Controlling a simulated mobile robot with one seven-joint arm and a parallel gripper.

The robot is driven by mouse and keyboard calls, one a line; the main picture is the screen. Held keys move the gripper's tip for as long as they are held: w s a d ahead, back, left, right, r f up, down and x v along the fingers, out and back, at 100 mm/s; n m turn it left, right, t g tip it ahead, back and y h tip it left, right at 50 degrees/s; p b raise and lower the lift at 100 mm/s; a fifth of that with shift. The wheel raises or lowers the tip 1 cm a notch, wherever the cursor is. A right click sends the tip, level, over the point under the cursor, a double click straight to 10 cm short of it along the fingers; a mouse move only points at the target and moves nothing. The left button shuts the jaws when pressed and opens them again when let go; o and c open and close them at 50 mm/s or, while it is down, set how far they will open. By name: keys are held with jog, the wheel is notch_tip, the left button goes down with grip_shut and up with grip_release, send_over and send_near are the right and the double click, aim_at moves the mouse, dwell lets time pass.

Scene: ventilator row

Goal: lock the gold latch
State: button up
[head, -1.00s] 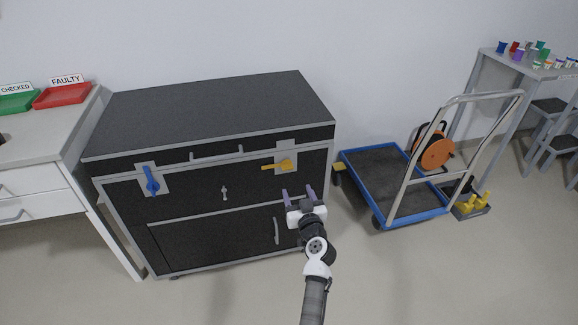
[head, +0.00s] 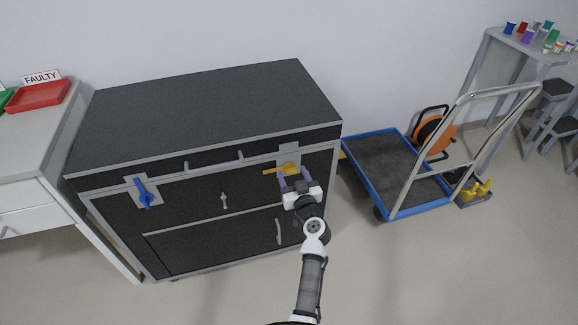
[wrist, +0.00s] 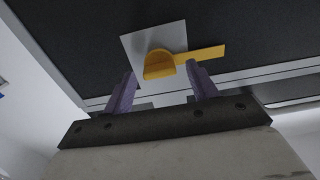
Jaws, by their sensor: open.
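The gold latch (head: 284,169) is on a grey plate at the upper right of the black case's front. Its handle lies level, pointing left in the head view. In the wrist view the gold latch (wrist: 160,66) shows its rounded hub and a straight handle (wrist: 205,53) reaching right. My gripper (head: 293,181) is open just in front of and below the latch in the head view. In the wrist view my gripper (wrist: 160,85) has its two purple fingers apart, tips near the latch, with nothing between them. I cannot tell whether a fingertip touches it.
The black case (head: 205,105) also has a blue latch (head: 144,194) at left, hanging down tilted, and a small grey handle (head: 224,200). A blue trolley (head: 395,165) stands close at right. A table with a red tray (head: 38,95) is at left.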

jog(key=shift+w+a, duration=0.1)
jog(key=shift+w, duration=0.2)
grip_shut()
dwell(0.4)
